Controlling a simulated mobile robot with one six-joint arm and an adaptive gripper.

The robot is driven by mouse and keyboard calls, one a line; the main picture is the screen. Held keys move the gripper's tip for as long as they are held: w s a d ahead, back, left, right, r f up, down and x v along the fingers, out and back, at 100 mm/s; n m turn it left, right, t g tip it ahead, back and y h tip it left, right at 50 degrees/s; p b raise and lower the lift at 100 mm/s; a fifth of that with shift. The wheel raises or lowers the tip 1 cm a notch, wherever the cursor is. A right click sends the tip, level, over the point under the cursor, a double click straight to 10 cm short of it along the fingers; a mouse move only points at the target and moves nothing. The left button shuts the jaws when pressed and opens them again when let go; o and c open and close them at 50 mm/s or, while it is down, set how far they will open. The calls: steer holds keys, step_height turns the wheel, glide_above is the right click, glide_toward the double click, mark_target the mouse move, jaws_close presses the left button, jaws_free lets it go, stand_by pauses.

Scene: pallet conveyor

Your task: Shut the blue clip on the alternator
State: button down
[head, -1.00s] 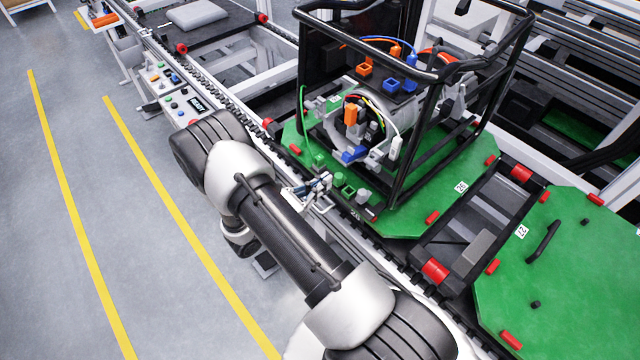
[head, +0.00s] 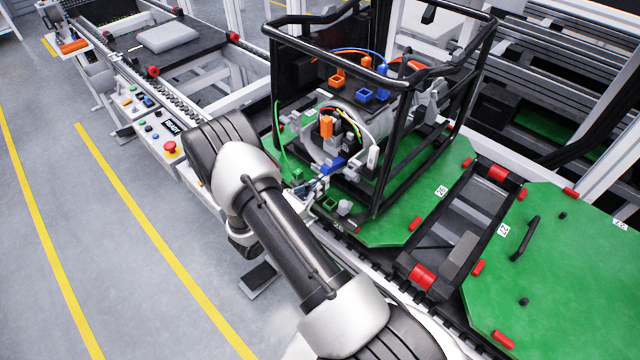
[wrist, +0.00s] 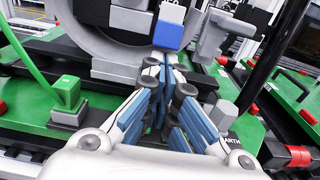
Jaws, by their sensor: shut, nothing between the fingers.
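The alternator (head: 345,122) is a grey round machine inside a black tube frame; its lower housing shows in the wrist view (wrist: 118,22). A blue clip (head: 333,166) sits low on its near side. In the wrist view, the blue clip (wrist: 168,34) is just beyond my fingertips, with a grey piece above it. My gripper (wrist: 164,62) is shut and empty, its blue-padded fingers together just below the clip. I cannot tell whether they touch it. In the head view, my gripper (head: 314,186) is close to the clip's left. Whether the clip is open or shut is unclear.
Black frame bars (head: 388,150) stand right of the clip. A green cable with its plug (wrist: 66,92) is at left. Orange (head: 326,126) and other blue connectors (head: 365,95) are on or above the alternator. The green pallet (head: 395,228) carries small green and grey blocks.

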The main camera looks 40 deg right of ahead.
mark_target(326, 167)
steer(key=shift+a+r+y+p, duration=0.1)
steer(key=shift+r+y+p, duration=0.25)
steer(key=shift+p, duration=0.1)
steer(key=shift+r+y+p, duration=0.35)
steer(key=shift+r+p, duration=0.05)
steer(key=shift+p, duration=0.35)
step_height(326, 167, up, 3)
steer(key=y+p, duration=0.3)
steer(key=p, duration=0.2)
steer(key=shift+a+r, duration=0.1)
steer(key=r+y+p, duration=0.2)
steer(key=p, duration=0.2)
steer(key=shift+d+r+y, duration=0.1)
steer(key=shift+d+y, duration=0.1)
steer(key=shift+y, duration=0.2)
steer(key=r+y+p, duration=0.1)
steer(key=p, duration=0.1)
steer(key=d+r+y+p, duration=0.1)
steer(key=p, duration=0.1)
steer(key=shift+g+y+p, duration=0.3)
steer(key=d+r+y+p, duration=0.1)
steer(key=y+p, duration=0.1)
steer(key=p, duration=0.1)
steer(key=shift+r, duration=0.15)
steer(key=shift+w+d+r+p, duration=0.1)
steer(key=shift+d+r+p, duration=0.35)
steer(key=shift+d+p, duration=0.35)
steer(key=shift+r, duration=0.2)
